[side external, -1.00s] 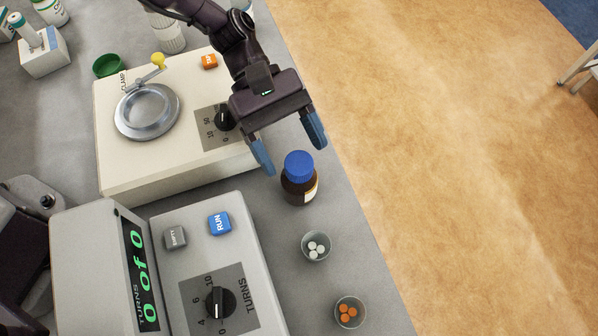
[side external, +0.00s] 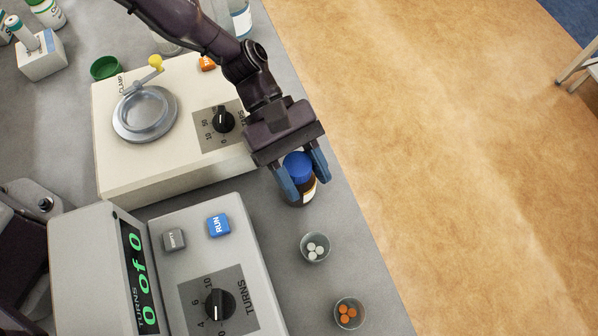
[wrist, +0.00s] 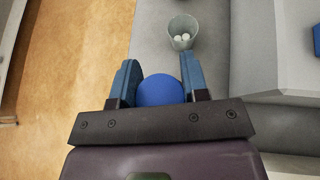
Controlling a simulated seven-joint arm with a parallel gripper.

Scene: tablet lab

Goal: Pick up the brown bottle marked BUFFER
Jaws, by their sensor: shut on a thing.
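The brown bottle (side external: 309,192) with a blue cap (side external: 298,165) stands upright on the grey bench near its right edge. A pale label shows on its right side, but I cannot read it. My gripper (side external: 305,185) has come down around the bottle and is shut on it, one blue finger on each side. In the wrist view the blue cap (wrist: 160,90) sits between the two fingers (wrist: 158,80), and the bottle's body is hidden below it.
Cups with white tablets (side external: 315,247) and orange tablets (side external: 349,313) stand toward the front. A cream machine with a clamp ring (side external: 145,114) and a grey counter machine (side external: 215,265) are to the left. The bench edge (side external: 350,200) is close on the right.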

